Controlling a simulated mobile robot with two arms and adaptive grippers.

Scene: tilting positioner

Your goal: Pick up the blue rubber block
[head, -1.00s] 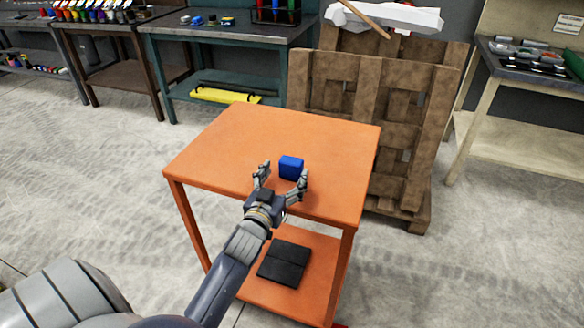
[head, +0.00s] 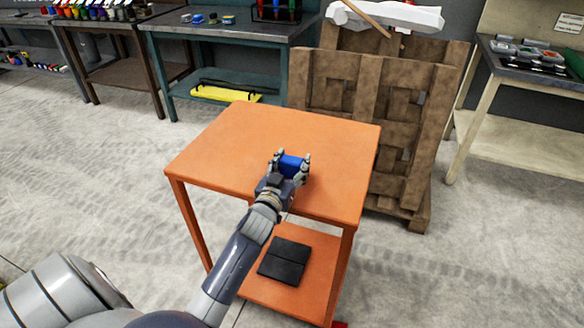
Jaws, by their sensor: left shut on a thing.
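The blue rubber block (head: 291,165) is at the middle of the orange table's top (head: 230,140), toward its right half. My left gripper (head: 291,160) is shut on the block, with one finger on its left side and one on its right. The gripper's palm hides the near part of the block. I cannot tell whether the block still touches the table top. My right gripper is not in view.
A black flat item (head: 285,261) lies on the table's lower shelf. A wooden pallet (head: 385,125) stands upright close behind the table on the right. Workbenches (head: 235,38) line the back. The table top around the block is clear.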

